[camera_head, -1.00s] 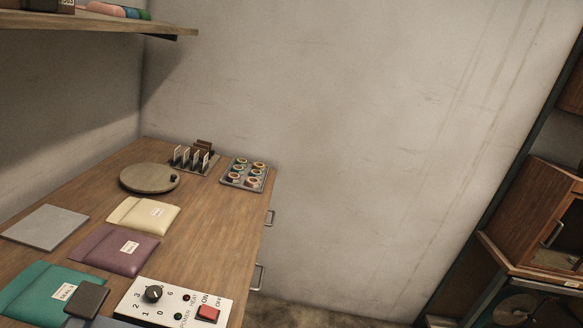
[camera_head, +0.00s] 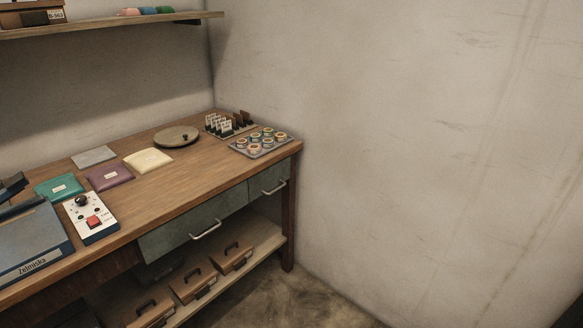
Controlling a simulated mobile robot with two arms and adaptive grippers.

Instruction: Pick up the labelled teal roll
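A grey tray (camera_head: 272,152) at the far right end of the wooden workbench holds several small tape rolls with pale or coloured rims. Some roll rims there look green or teal, but they are too small for me to tell which one is teal or whether any carries a label. Neither of my grippers shows in the head view.
On the workbench (camera_head: 193,186) are a round turntable (camera_head: 172,139), a card rack (camera_head: 222,125), a grey plate (camera_head: 94,156), cream (camera_head: 149,161), purple (camera_head: 110,177) and teal (camera_head: 60,187) pouches, a control box (camera_head: 98,224) and a blue machine (camera_head: 30,242). Drawers and boxes are below; floor at right is clear.

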